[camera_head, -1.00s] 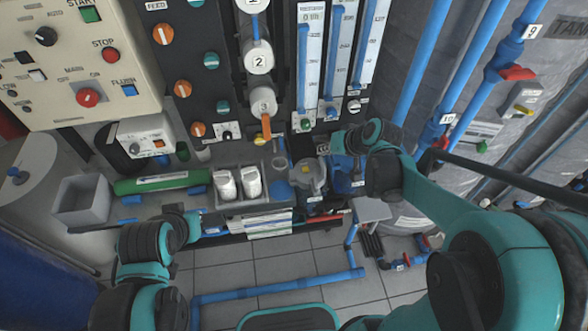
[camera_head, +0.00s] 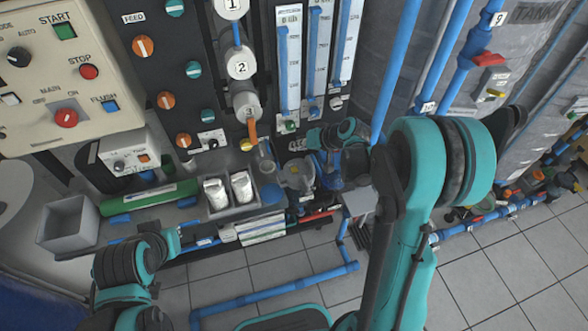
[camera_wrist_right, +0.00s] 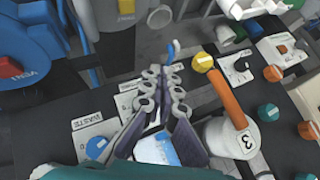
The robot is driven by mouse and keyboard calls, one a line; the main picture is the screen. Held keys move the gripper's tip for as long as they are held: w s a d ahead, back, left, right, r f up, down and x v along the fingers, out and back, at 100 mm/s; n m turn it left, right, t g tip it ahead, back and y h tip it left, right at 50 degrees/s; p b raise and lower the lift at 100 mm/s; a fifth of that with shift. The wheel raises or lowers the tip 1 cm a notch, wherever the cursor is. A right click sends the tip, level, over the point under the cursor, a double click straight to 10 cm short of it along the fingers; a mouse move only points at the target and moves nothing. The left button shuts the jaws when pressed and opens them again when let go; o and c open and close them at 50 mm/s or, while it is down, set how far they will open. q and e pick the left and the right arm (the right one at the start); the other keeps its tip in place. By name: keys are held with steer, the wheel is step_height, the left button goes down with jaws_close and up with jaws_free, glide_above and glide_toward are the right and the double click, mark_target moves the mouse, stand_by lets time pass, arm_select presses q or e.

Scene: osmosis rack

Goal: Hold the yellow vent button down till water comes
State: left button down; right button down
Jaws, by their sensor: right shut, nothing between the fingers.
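The yellow vent button (camera_head: 246,144) is a small round knob on the dark panel, just below and beside the white filter housing marked 3 (camera_head: 246,104). It also shows in the right wrist view (camera_wrist_right: 203,62), beside the orange lever (camera_wrist_right: 228,97). My right gripper (camera_head: 305,139) is shut and empty, to the right of the button and apart from it. In the right wrist view its fingertips (camera_wrist_right: 166,73) lie left of the button. My left gripper (camera_head: 172,240) is low at the left, far from the button; its fingers are too small to read.
A clear cup (camera_head: 265,161) stands under the orange lever. Flow tubes (camera_head: 289,60) rise above my right gripper.

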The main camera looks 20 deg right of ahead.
mark_target(297, 170)
steer(key=shift+f+b, duration=3.3)
steer(key=shift+f, duration=1.05)
steer(key=shift+f+b, duration=0.35)
steer(key=shift+b, duration=0.1)
steer(key=shift+f+b, duration=0.4)
steer(key=shift+f, duration=0.1)
steer(key=shift+r, duration=0.1)
stand_by(1.8)
steer(key=shift+r+p, duration=0.6)
steer(key=shift+r, duration=0.2)
